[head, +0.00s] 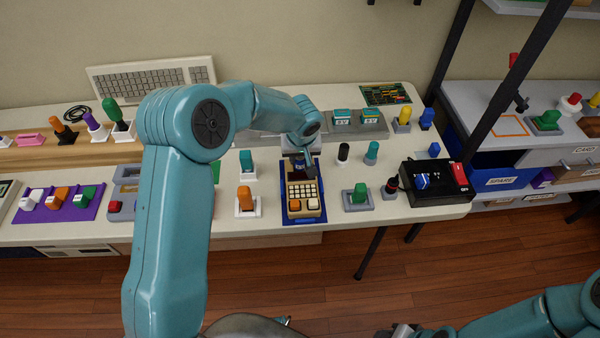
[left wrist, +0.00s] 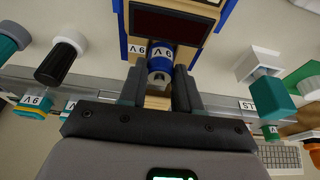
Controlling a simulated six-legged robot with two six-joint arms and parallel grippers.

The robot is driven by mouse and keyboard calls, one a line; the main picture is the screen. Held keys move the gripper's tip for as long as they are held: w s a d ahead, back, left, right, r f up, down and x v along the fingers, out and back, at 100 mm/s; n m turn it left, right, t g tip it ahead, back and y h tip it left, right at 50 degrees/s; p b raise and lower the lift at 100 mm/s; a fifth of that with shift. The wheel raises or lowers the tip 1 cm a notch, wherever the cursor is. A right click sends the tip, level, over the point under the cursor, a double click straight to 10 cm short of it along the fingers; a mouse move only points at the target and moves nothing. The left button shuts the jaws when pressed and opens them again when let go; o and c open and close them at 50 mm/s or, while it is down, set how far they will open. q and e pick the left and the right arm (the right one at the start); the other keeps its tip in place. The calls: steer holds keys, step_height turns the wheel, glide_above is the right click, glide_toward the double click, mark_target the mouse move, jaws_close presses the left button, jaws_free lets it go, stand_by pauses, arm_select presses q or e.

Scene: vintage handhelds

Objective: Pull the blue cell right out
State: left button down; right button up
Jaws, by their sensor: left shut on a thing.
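The handheld (head: 304,192), tan and blue with a keypad, lies on the table in the middle of the head view. Its dark screen end also shows at the top of the left wrist view (left wrist: 170,22). The blue cell (left wrist: 161,58), with a 9V label and a metal end, sits at that end of the handheld, between my fingers. My left gripper (head: 305,172) is shut on it; its two dark fingers (left wrist: 159,88) flank the cell. How deep the cell sits cannot be told. My right gripper (head: 402,331) shows only partly at the bottom edge.
An orange-topped piece (head: 245,198) stands left of the handheld and a green-topped one (head: 360,193) right. A black box (head: 436,185) with blue and red parts is farther right. A grey rack with 9V cells (head: 342,117) stands behind.

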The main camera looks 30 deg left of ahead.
mark_target(300, 159)
arm_select(q)
steer(key=shift+r, duration=0.6)
steer(key=shift+r+p, duration=0.9)
steer(key=shift+r, duration=1.1)
